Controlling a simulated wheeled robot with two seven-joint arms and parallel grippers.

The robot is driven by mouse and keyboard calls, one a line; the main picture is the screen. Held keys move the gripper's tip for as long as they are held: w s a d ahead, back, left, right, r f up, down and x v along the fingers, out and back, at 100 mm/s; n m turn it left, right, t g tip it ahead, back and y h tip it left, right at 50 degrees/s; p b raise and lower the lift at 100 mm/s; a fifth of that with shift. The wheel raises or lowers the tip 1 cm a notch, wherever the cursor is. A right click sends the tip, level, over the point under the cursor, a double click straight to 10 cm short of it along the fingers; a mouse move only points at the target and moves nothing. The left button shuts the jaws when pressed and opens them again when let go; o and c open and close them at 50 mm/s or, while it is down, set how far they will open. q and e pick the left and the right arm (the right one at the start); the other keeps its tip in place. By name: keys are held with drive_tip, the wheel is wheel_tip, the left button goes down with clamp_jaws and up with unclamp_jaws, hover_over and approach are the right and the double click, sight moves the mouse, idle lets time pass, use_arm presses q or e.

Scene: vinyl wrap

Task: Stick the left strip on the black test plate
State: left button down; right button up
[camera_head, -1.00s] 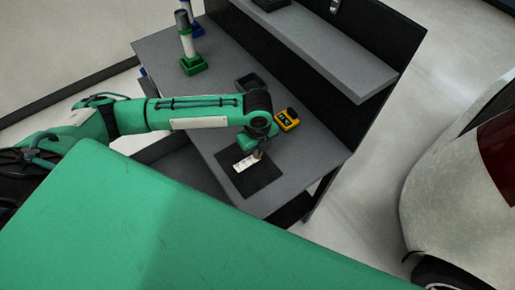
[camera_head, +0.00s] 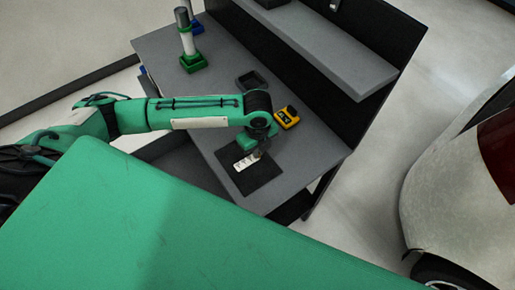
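The black test plate (camera_head: 262,177) lies flat near the front edge of the grey workbench. A short white strip (camera_head: 245,162) with faint dark marks shows over the plate, at its upper left part. I cannot tell whether the strip lies on the plate or is just above it. My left gripper (camera_head: 259,155) points down at the strip's right end, touching it or very close. Its fingers are too small and dark to tell whether they are open or shut. My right gripper is not in view.
A yellow device (camera_head: 287,117) stands on the bench right of my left wrist. A small black tray (camera_head: 252,80) lies behind it. A green holder with a roll (camera_head: 190,52) stands at the back left. A grey shelf (camera_head: 320,45) overhangs the bench's right side. A white car (camera_head: 455,185) stands at right.

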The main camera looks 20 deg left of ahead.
use_arm(q)
drive_tip(key=shift+s+f+p, duration=0.1)
drive_tip(key=shift+f+p, duration=0.05)
drive_tip(key=shift+p, duration=0.3)
idle(1.1)
idle(0.5)
drive_tip(key=c, duration=1.6)
unclamp_jaws()
drive_tip(key=shift+o, duration=0.2)
wheel_tip(320, 180, up, 14)
drive_tip(key=b, duration=0.2)
drive_tip(key=shift+f, duration=0.1)
